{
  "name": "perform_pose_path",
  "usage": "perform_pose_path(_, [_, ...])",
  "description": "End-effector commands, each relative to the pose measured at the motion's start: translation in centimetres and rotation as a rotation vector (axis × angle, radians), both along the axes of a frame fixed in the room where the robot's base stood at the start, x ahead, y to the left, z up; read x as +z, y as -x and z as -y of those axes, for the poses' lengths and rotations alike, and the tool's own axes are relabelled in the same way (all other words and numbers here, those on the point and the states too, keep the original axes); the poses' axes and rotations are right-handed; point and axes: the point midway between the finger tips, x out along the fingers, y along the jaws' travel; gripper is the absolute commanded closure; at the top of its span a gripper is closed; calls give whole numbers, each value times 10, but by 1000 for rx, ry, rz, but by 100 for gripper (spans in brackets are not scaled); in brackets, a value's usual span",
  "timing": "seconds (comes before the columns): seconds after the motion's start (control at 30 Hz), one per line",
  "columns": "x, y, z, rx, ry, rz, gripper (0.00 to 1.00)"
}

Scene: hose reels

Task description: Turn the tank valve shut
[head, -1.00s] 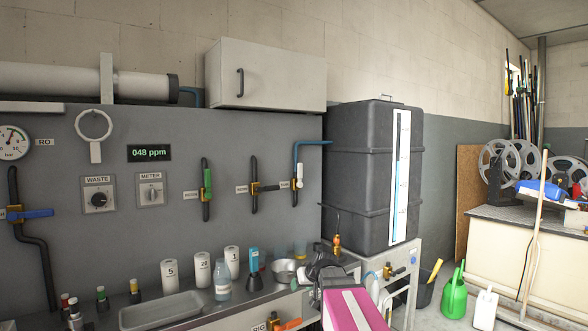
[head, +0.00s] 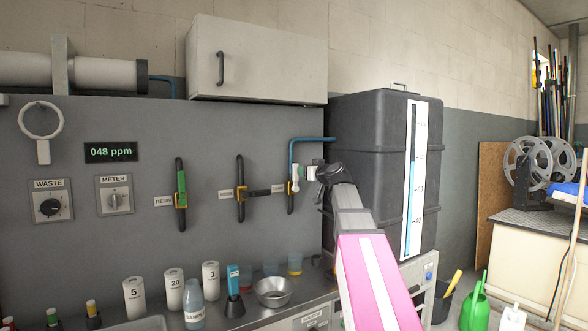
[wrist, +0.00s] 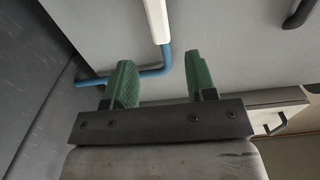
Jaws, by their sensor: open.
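The tank valve is the rightmost valve on the grey panel, beside the tank. A white upright piece (head: 295,178), perhaps its handle, hangs below the bend of the blue pipe. In the wrist view the white piece (wrist: 157,20) stands at the top, beyond the fingertips and between their lines. My gripper (wrist: 160,82) is open with nothing between its green fingers. In the head view my gripper (head: 319,174) is just right of the white piece, apart from it as far as I can tell. My gripper's dark body hides its fingertips there.
The dark tank (head: 370,165) stands close on the right, with its blue pipe (head: 308,139) running to the panel. A wall cabinet (head: 258,60) hangs above. Another valve (head: 240,190) is to the left. Bottles and a bowl (head: 273,292) stand on the counter below.

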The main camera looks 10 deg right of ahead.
Motion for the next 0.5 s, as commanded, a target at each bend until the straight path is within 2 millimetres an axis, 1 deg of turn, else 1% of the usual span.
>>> perform_pose_path(0.17, [2,-8,-3,0,0,3,49])
perform_pose_path(0.27, [2,-18,-7,1,0,2,49])
perform_pose_path(0.37, [2,-32,-12,1,1,1,49])
perform_pose_path(0.5, [1,-55,-22,1,1,0,49])
